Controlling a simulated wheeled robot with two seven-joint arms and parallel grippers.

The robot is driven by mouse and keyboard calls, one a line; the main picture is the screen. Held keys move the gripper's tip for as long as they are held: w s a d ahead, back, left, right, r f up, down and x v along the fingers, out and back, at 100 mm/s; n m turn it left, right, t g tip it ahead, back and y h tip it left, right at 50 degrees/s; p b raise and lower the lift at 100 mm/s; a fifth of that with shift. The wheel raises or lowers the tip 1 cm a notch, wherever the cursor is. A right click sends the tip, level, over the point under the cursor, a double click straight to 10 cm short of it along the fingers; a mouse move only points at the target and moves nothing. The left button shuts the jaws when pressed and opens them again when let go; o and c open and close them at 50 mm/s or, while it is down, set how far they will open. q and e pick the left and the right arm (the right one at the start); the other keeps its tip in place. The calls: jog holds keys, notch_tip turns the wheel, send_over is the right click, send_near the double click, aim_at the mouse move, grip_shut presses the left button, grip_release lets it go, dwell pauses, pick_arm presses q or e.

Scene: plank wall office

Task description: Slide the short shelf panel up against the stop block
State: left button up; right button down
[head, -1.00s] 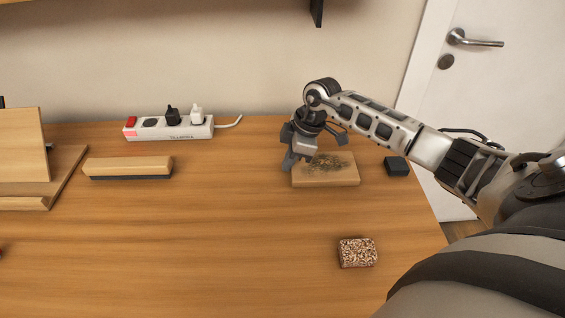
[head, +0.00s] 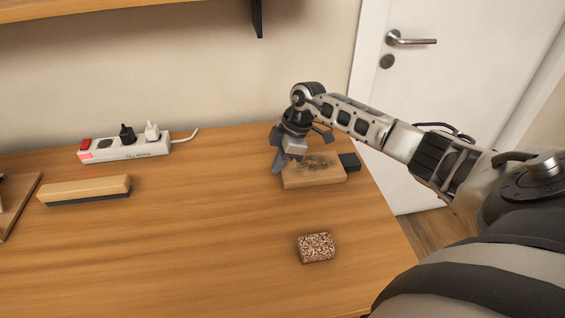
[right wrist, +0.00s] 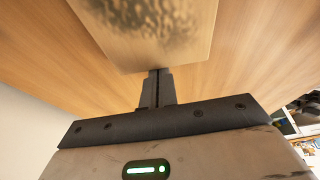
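The short shelf panel (head: 315,172), a light wooden board with a dark smudge on top, lies flat near the table's right edge. The stop block (head: 349,161), small and dark, sits at the panel's right end; the two look in contact or nearly so. My right gripper (head: 281,166) is at the panel's left end, fingers pointing down. In the right wrist view its fingers (right wrist: 156,76) are shut together, with the tips at the edge of the panel (right wrist: 150,45), touching or very close, not around it. My left gripper is not in view.
A speckled block (head: 316,247) lies nearer the front. A power strip (head: 125,149) with two plugs and a wooden bar with a dark underside (head: 85,190) are to the left. The middle of the table (head: 190,240) is clear. A door (head: 440,100) stands beyond the right edge.

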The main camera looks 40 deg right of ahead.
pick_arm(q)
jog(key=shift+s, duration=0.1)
pick_arm(e)
jog(key=shift+s+d+f, duration=0.1)
jog(key=shift+s+d, duration=0.1)
jog(key=shift+d, duration=0.45)
jog(key=shift+w+a+p, duration=0.15)
jog(key=shift+a+p, duration=0.15)
jog(key=shift+a, duration=0.05)
jog(key=a, duration=0.1)
jog(key=w+a+p, duration=0.1)
jog(key=w+a+r, duration=0.1)
jog(key=shift+a+r+p, duration=0.1)
jog(key=shift+a+p, duration=0.15)
jog(key=shift+p, duration=0.1)
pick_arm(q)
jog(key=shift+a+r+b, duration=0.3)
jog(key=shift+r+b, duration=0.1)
pick_arm(e)
jog(key=v, duration=0.8)
jog(key=shift+s+r, duration=0.2)
jog(key=shift+r, duration=0.25)
jog(key=shift+a, duration=0.1)
